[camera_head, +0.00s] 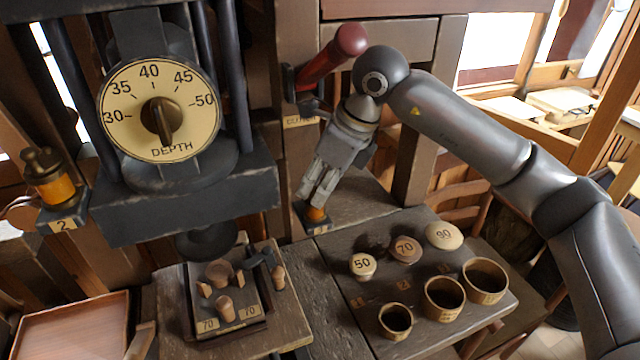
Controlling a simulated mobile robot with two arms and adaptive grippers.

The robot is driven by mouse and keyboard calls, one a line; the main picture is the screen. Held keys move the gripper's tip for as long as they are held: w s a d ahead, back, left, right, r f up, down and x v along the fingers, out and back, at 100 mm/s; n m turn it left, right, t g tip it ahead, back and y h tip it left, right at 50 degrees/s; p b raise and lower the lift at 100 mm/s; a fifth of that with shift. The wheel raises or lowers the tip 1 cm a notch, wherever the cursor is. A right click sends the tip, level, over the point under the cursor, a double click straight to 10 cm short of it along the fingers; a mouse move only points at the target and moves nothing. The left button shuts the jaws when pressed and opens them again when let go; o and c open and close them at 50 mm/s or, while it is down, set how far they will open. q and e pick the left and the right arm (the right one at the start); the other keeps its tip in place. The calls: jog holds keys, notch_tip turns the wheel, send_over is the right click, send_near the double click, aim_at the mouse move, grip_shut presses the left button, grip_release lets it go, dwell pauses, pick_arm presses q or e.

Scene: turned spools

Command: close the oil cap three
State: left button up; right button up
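A small oiler with an amber body (317,214) stands low on the machine's right side, above a small label plate (317,228) whose digit I cannot read clearly. My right gripper (315,196) points down at it, fingertips at or just above the amber body. The fingers lie close together and cover the oiler's top, so its cap is hidden. I cannot tell whether they hold it or whether the cap is open. Another oiler (47,180) with a dark cap and a label "2" stands at the left. My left gripper is not in view.
A red-handled lever (333,56) rises just behind my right gripper. The depth dial (160,110) is at left. A side bench (340,260) bears round lids marked 50, 70 and 90 and three wooden cups (442,298). A wooden tray (72,325) lies front left.

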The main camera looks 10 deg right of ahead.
aim_at(317, 188)
jog(key=shift+f, duration=0.1)
jog(key=v, duration=0.3)
jog(key=shift+r, duration=0.2)
jog(key=s+d, duration=0.7)
jog(key=d, duration=0.3)
jog(key=shift+f, duration=0.25)
jog(key=shift+w+a, duration=0.1)
